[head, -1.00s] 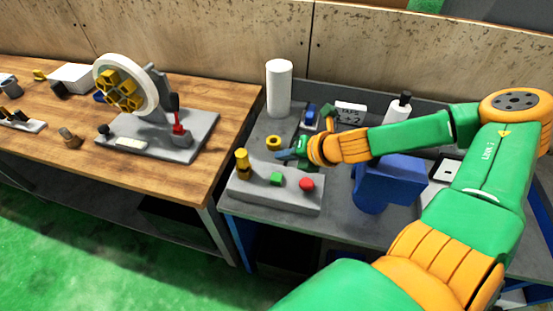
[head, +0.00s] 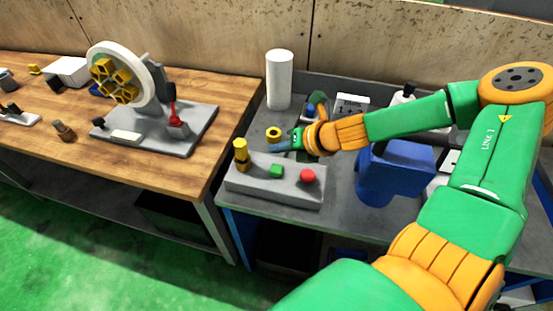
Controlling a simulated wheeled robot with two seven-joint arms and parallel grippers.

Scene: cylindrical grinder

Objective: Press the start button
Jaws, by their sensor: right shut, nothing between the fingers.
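A grey control box (head: 248,188) stands on the front of the grey bench. On its top are a green button (head: 276,170), a red button (head: 308,175) to the right and a yellow-and-black knob (head: 241,154) to the left. Which one is the start button is not labelled legibly. My right gripper (head: 277,146) is shut and empty. It reaches in from the right and its tip lies just behind and above the green button, apart from it as far as I can tell. My left gripper is out of view.
A yellow ring (head: 273,132) lies behind the box. A white cylinder (head: 279,80) stands at the back, and a blue bin (head: 394,174) stands right of the box. The wooden table (head: 198,150) on the left carries a grinder model (head: 124,77).

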